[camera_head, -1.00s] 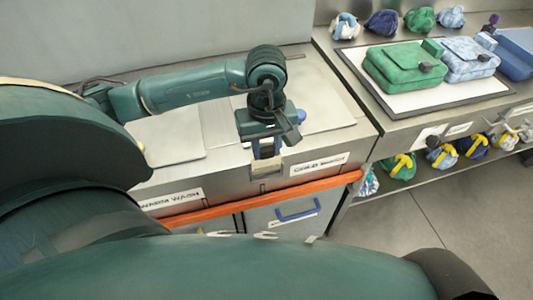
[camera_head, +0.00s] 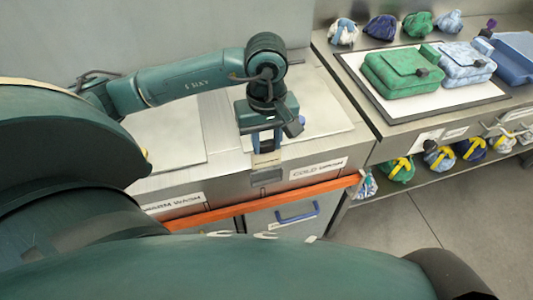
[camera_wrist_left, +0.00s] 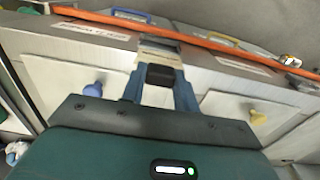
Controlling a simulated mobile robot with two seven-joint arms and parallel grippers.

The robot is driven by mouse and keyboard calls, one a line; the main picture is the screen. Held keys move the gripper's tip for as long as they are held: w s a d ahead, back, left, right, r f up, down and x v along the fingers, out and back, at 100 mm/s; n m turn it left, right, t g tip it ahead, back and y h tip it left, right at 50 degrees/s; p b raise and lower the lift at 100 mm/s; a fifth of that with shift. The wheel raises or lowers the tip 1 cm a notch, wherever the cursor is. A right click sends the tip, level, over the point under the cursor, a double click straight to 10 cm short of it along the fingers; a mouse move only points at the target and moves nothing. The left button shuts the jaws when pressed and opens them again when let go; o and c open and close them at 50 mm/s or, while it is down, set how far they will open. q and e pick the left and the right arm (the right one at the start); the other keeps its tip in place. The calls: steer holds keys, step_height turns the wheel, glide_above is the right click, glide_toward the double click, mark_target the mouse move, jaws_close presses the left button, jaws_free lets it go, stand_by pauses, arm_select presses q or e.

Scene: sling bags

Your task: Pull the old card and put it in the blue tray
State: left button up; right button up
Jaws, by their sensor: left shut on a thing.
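My left gripper (camera_head: 267,145) points down at the counter's front edge, between the warm wash and cold wash labels. It is shut on a beige card (camera_head: 266,160), whose lower part shows below the fingers. A grey card holder (camera_head: 266,177) is on the counter front just below the card; I cannot tell whether the card is fully clear of it. In the left wrist view the card (camera_wrist_left: 160,50) shows beyond the fingertips. The blue tray (camera_head: 516,58) is on the right-hand counter, at the picture's right edge. My right gripper is not in view.
A green bag (camera_head: 400,72) and a light blue bag (camera_head: 463,65) lie on a white, dark-edged board (camera_head: 420,105). Several small pouches stand behind and hang below. An orange rail (camera_head: 265,205) runs along the counter front. A blue knob (camera_wrist_left: 93,90) and a yellow knob (camera_wrist_left: 257,117) stand on lids.

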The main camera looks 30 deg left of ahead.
arm_select(q)
steer(key=shift+r, duration=0.2)
steer(key=shift+r+p, duration=0.9)
steer(key=shift+r, duration=1)
